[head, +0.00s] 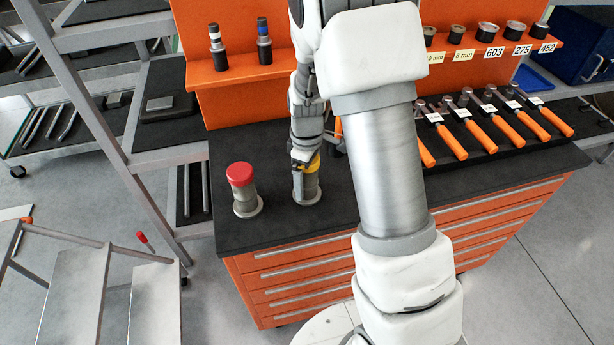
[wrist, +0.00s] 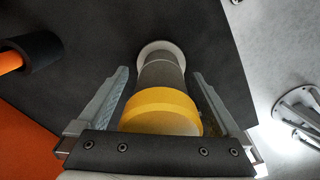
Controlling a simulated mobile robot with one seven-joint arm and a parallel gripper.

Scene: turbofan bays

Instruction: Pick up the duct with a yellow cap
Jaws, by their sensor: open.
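The duct with a yellow cap (head: 311,181) stands upright on the dark top of the orange cabinet in the head view. It is a grey cylinder with a wider flange at its foot. In the wrist view, its yellow cap (wrist: 161,110) and grey body lie between the two fingers of my gripper (wrist: 164,95). The gripper is open, with a finger on each side of the duct and visible gaps beside it. In the head view my gripper (head: 318,150) is at the cap and hides part of it.
A similar duct with a red cap (head: 242,190) stands to the left on the same dark worktop (head: 270,222). Orange-handled tools (head: 480,138) lie in a row at the right. An orange back panel (head: 233,105) rises behind. A grey shelf frame (head: 110,120) stands close at the left.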

